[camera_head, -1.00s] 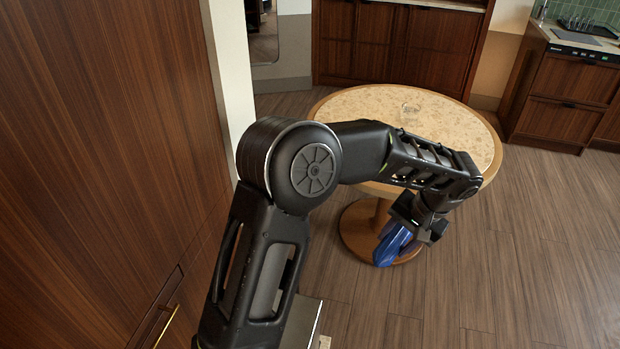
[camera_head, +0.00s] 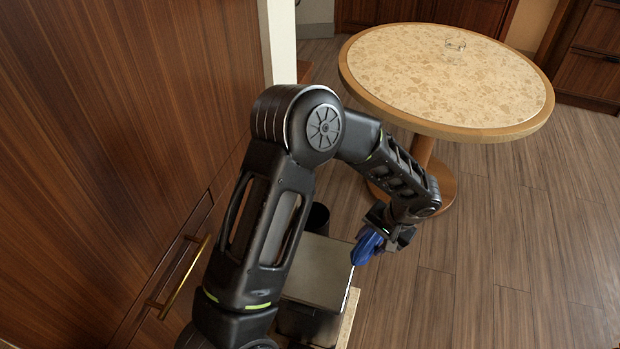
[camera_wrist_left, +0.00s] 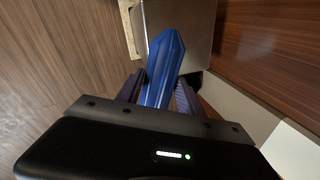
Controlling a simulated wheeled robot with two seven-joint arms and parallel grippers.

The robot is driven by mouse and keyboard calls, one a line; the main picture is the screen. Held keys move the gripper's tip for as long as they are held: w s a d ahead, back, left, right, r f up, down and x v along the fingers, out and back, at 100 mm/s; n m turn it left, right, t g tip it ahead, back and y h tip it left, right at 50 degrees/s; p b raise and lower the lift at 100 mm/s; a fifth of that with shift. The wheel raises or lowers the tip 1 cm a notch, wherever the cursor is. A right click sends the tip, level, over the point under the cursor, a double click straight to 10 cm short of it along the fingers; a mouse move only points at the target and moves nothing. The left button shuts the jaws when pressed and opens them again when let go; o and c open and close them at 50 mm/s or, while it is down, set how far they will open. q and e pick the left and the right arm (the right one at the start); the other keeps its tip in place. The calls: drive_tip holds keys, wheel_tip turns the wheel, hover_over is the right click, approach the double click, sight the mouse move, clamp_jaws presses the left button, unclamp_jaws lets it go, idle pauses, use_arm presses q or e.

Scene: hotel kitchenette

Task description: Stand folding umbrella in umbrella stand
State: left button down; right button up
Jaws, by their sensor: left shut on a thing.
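The blue folding umbrella (camera_head: 367,246) is in my left gripper (camera_head: 381,228), which is shut on it. In the left wrist view the umbrella (camera_wrist_left: 163,62) lies between the two fingers (camera_wrist_left: 160,92) and points away from the camera. A dark, round, upright container (camera_head: 318,217), which looks like the umbrella stand, is partly hidden behind my left arm. The gripper and umbrella are to its right, apart from it. My right gripper is not in view.
A box with a flat grey top (camera_head: 321,270) stands just below the dark container, with a pale wooden edge (camera_head: 349,318) beside it. A wooden cabinet with a brass handle (camera_head: 186,275) is at the left. Floor at the right is clear.

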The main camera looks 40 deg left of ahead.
use_arm(q)
drive_tip(key=shift+f, duration=0.25)
drive_tip(key=shift+w+a+f+m+b, duration=0.15)
drive_tip(key=shift+w+a+m+b, duration=0.15)
drive_tip(key=shift+a+m+b, duration=0.5)
drive_tip(key=w+a+r+m+t+b, duration=0.3)
drive_tip(key=w+a+m+b, duration=0.35)
drive_tip(key=m, duration=0.65)
drive_tip(key=w+d+r+m+t+b, duration=0.1)
drive_tip(key=w+r+m+t+b, duration=0.3)
drive_tip(key=m+b, duration=0.6)
drive_tip(key=w+a+f+m+t+y, duration=0.1)
drive_tip(key=a+f+y, duration=0.3)
drive_tip(key=a, duration=0.6)
drive_tip(key=w+a+f+m+t+y, duration=0.1)
drive_tip(key=a+f+t+y, duration=0.3)
drive_tip(key=a, duration=0.7)
wheel_tip(320, 180, down, 2)
drive_tip(key=shift+w+f+t+y, duration=0.25)
drive_tip(key=shift+w+t+y, duration=0.05)
drive_tip(key=shift+w+y, duration=0.4)
